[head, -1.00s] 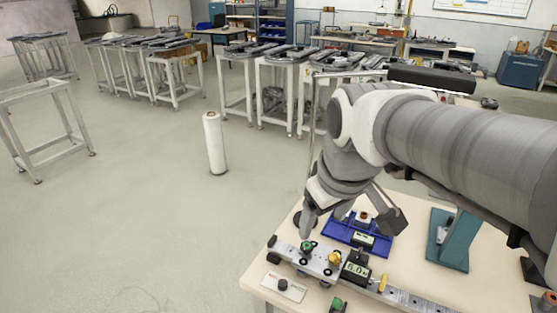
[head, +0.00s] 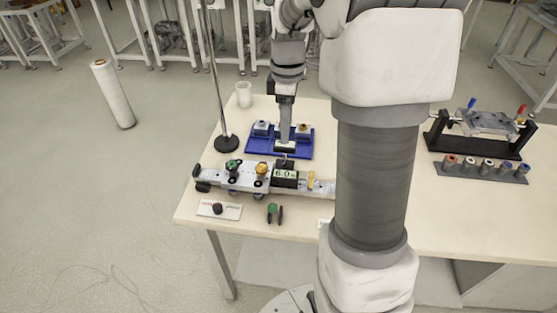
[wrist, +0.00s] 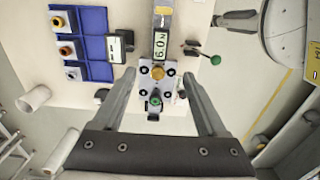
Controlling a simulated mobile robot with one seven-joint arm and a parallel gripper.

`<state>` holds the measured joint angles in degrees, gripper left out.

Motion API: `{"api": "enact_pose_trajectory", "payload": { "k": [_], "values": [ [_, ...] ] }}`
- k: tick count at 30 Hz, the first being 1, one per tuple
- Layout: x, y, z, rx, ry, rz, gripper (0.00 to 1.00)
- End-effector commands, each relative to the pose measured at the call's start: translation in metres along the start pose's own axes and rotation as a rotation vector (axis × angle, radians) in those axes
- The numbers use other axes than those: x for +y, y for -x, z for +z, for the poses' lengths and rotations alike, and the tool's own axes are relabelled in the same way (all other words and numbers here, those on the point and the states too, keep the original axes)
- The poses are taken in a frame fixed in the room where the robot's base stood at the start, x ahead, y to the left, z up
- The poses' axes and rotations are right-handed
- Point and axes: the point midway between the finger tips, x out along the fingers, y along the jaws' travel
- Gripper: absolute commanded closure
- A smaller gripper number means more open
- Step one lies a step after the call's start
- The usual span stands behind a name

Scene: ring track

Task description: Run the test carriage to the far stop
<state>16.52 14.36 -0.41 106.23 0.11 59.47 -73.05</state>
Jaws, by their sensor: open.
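The test carriage (head: 247,176) is a light metal block with green and yellow knobs, at the left end of a rail (head: 322,188) on the bench. A digital display (head: 285,174) adjoins it on the right. A yellow piece (head: 311,181) stands on the rail further right. In the wrist view the carriage (wrist: 156,83) shows between my fingers, with the display (wrist: 162,44) reading about 6.0. My gripper (wrist: 159,68) is open, with no visible hold on the carriage. In the head view my gripper (head: 285,135) is seen edge-on above the bench. My arm hides the rail's right part.
A blue tray (head: 262,146) lies behind the rail, with a rod stand (head: 227,143) at its left. A control plate (head: 219,210) and a green-knobbed part (head: 273,212) lie in front. A black fixture (head: 480,145) stands right. Bare bench shows at front right.

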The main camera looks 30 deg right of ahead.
Motion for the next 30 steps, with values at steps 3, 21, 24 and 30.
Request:
{"api": "enact_pose_trajectory", "payload": {
  "k": [3,21,24,30],
  "values": [
    [-0.001,-0.024,0.0,-0.001,-0.001,-0.004,0.25],
    [-0.001,-0.145,0.0,-0.001,-0.002,-0.003,0.25],
    [-0.001,-0.154,0.0,0.0,-0.001,-0.001,0.25],
    [-0.001,-0.162,0.0,0.0,-0.001,0.001,0.25]
  ]
}}
